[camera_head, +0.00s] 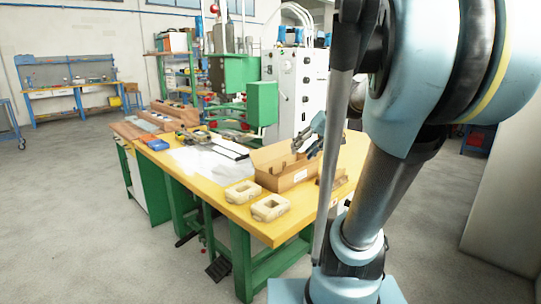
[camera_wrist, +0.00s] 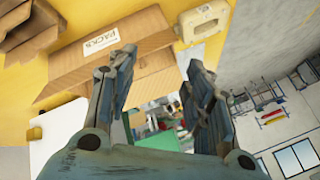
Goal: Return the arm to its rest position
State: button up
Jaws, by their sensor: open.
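My arm, pale blue and grey, fills the right side of the head view. My gripper (camera_head: 311,139) shows partly from behind the arm, at the cardboard box (camera_head: 285,176) on the yellow worktable (camera_head: 225,207). In the wrist view my gripper (camera_wrist: 162,66) has its two worn blue-grey fingers spread apart, with nothing between them. The cardboard box (camera_wrist: 105,58), with a white label, shows just beyond the fingers. I cannot tell whether the gripper touches the box.
Two cream moulded parts (camera_head: 270,207) (camera_head: 243,192) lie on the table's near side. A blue bin (camera_head: 151,145) and wooden trays sit at the left end. Green machines (camera_head: 262,103) and a white cabinet (camera_head: 297,88) stand behind. The floor (camera_head: 80,220) at left is open.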

jog(key=s+d+f+m+g+h, duration=0.1)
jog(key=s+d+f+h, duration=0.2)
jog(key=s+f, duration=0.5)
jog(key=s+d+f+m+g+h, duration=0.1)
jog(key=s+d+f+h, duration=0.2)
jog(key=s+f, duration=0.6)
jog(key=shift+s+d+f, duration=0.3)
jog(key=shift+d+f, duration=0.25)
jog(key=shift+d, duration=0.05)
jog(key=shift+w+f, duration=0.2)
jog(key=shift+w, duration=0.3)
